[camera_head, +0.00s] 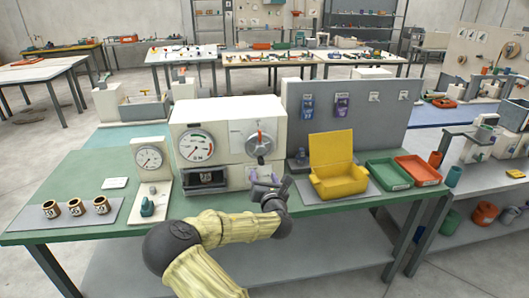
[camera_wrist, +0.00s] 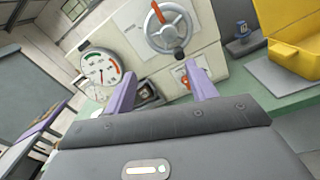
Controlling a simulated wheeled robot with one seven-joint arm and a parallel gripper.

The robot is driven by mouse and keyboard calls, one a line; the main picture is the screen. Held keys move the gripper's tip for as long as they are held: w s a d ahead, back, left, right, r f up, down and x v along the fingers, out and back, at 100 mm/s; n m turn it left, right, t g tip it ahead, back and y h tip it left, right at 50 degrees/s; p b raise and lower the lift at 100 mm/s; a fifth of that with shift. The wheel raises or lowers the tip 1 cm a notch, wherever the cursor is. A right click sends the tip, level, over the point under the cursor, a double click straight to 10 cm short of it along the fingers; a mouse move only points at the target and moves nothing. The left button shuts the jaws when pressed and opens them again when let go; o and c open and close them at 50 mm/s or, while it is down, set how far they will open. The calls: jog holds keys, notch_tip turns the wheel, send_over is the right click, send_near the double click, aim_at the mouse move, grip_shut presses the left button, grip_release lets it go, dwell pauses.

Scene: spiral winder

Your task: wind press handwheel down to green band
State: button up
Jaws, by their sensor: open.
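The press (camera_head: 228,143) is a cream box on the green bench. Its handwheel (camera_head: 261,138) is a grey disc on the right of the front, with a dark knob at its lower edge and a red mark. The handwheel also shows at the top of the wrist view (camera_wrist: 167,27), with the red mark near its top. A round gauge (camera_head: 196,145) with green and red bands is to its left, also in the wrist view (camera_wrist: 101,67); I cannot read its needle surely. My gripper (camera_head: 268,181) is open and empty, in front of and below the handwheel, apart from it. Its purple fingers (camera_wrist: 160,88) are spread.
A yellow open case (camera_head: 340,184) stands right of the press, with green (camera_head: 387,173) and red (camera_head: 417,169) trays beyond. A smaller gauge stand (camera_head: 150,158) and several brown cups (camera_head: 76,207) are on the left.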

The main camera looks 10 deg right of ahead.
jog(key=p, duration=0.3)
send_near(263, 151)
jog(key=w, duration=0.3)
jog(key=w+a, duration=0.1)
jog(key=w, duration=0.1)
jog(key=w+p, duration=0.1)
jog(key=w, duration=0.1)
jog(key=shift+a+r, duration=0.3)
jog(key=shift+r, duration=0.1)
jog(key=shift+w+d+f+h, duration=0.1)
jog(key=shift+w+d+h, duration=0.05)
jog(key=shift+w, duration=0.3)
jog(key=shift+w+d+h, duration=0.15)
jog(key=shift+w, duration=0.3)
jog(key=shift+w+d, duration=0.1)
jog(key=shift+d, duration=0.05)
jog(key=shift+c, duration=0.3)
jog(key=shift+w, duration=0.1)
jog(key=c, duration=0.7)
jog(key=shift+d, duration=0.2)
jog(key=shift+c, duration=1.1)
jog(key=shift+d, duration=0.1)
jog(key=shift+a+f, duration=0.1)
jog(key=shift+a, duration=0.1)
jog(key=shift+f+m, duration=0.15)
jog(key=shift+m, duration=0.25)
